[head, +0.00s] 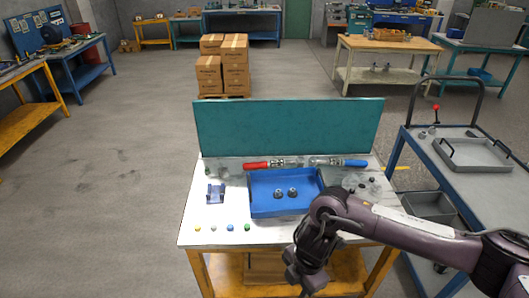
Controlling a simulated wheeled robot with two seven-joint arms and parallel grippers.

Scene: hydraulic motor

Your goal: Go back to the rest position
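My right arm comes in from the right, and my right gripper (306,272) hangs over the front edge of the workbench (205,236), pointing down. It is dark and small, so I cannot tell whether its fingers are open or shut. No held object can be made out. My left gripper is not in view. A blue tray (262,206) on the bench holds two dark metal parts (285,193). My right arm covers the tray's front right corner.
Behind the tray lie a red-handled tool (256,165) and a blue-handled tool (354,163). A small blue holder (215,193) and several coloured pieces (230,228) are at left. Grey parts (362,185) lie at right. A cart (410,150) stands right of the bench; the floor at left is clear.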

